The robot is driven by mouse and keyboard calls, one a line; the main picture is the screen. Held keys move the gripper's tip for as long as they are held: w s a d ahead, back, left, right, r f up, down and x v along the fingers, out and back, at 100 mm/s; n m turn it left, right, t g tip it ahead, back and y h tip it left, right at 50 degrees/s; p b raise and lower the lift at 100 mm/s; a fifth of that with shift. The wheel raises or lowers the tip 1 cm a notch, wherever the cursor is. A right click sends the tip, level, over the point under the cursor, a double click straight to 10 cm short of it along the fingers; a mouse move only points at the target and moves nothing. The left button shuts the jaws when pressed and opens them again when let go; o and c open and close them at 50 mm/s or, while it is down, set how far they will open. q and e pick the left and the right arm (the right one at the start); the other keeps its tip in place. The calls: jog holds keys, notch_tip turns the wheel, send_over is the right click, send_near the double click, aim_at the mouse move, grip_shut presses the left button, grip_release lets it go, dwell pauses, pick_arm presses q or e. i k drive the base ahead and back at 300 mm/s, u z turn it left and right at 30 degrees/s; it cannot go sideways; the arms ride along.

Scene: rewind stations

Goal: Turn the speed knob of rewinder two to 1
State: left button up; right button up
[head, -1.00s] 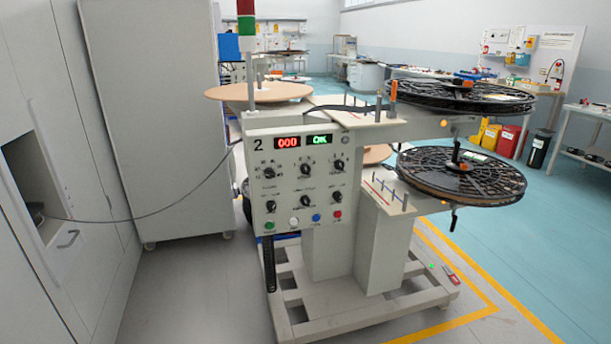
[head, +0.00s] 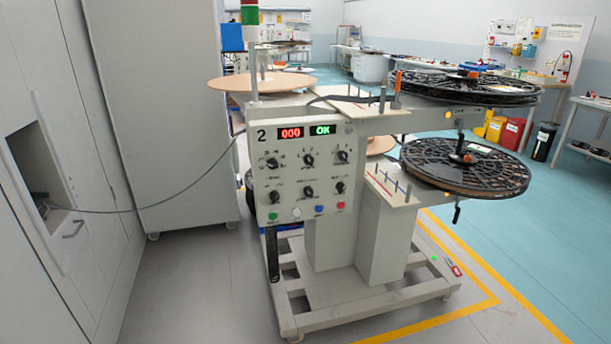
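Rewinder two (head: 330,235) stands ahead of me, a pale machine on a low frame with a "2" on its front panel (head: 261,187). Neither gripper is in view.
Black reels (head: 465,168) stick out on the machine's right. A grey cabinet (head: 165,110) stands at left, and a cable (head: 150,209) runs from the left wall to the machine. The grey floor (head: 205,290) in front is clear. Yellow lines (head: 470,312) mark the floor at right.

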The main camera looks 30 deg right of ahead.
aim_at(308, 159)
jog(key=z, duration=0.55)
jog(key=k, duration=0.65)
jog(key=z, duration=0.75)
jog(key=i, duration=0.75)
jog(key=u, duration=0.25)
